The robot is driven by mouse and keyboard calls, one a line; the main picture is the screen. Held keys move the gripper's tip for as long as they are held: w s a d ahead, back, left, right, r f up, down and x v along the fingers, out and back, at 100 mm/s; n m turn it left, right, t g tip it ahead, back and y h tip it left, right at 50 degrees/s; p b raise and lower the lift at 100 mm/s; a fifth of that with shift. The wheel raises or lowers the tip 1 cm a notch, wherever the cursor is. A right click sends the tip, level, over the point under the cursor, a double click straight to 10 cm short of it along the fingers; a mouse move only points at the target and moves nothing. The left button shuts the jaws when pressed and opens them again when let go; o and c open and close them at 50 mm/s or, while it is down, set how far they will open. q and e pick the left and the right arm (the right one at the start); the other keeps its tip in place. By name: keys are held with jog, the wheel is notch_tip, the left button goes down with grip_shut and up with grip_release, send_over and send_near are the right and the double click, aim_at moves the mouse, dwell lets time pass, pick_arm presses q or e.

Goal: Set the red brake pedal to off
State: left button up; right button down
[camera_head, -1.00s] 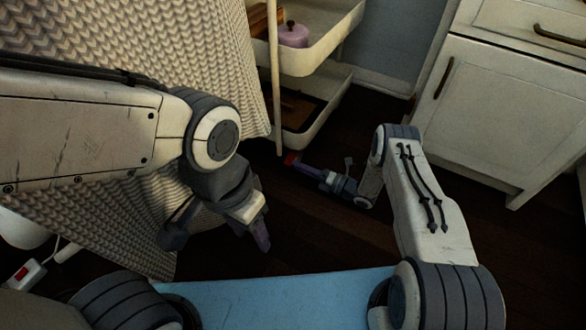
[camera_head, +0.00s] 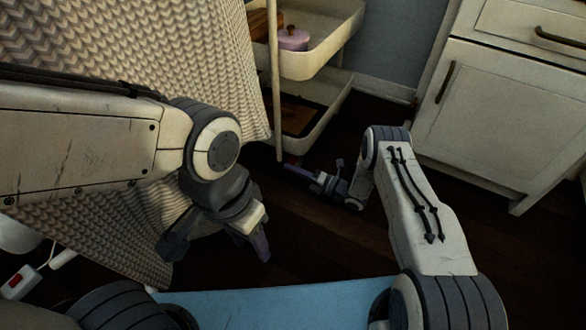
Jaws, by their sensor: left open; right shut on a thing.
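The red brake pedal (camera_head: 291,161) is low by the floor at the foot of the white shelf cart. Only a small dark red patch of it shows; the rest is hidden at my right gripper's fingertips. My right gripper (camera_head: 287,168) reaches in from the right and is shut on the pedal. Whether the pedal is tilted up or down cannot be told. My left gripper (camera_head: 214,248) is open and empty, hanging in front of the bed cover, well apart from the pedal.
The white shelf cart (camera_head: 312,66) holds a pink-purple pot (camera_head: 292,39). The bed's knitted cover (camera_head: 130,45) fills the left. A white cabinet (camera_head: 500,115) stands at right. A white block with a red switch (camera_head: 20,281) is at lower left. Dark floor (camera_head: 320,240) is clear.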

jog(key=shift+s+r+m+p, duration=0.1)
jog(key=shift+r+m+p, duration=0.7)
jog(key=shift+m+p, duration=0.3)
jog(key=m, duration=0.1)
jog(key=m+p, duration=0.1)
jog(key=shift+r+m, duration=0.3)
jog(key=shift+m, duration=0.1)
jog(key=c, duration=1)
grip_release()
jog(key=p+v, duration=0.5)
jog(key=v, duration=0.4)
jog(key=shift+s+d+r, duration=0.1)
jog(key=shift+s+d, duration=0.1)
jog(key=shift+d, duration=0.1)
jog(key=shift+s+d, duration=0.2)
jog(key=shift+d, duration=0.1)
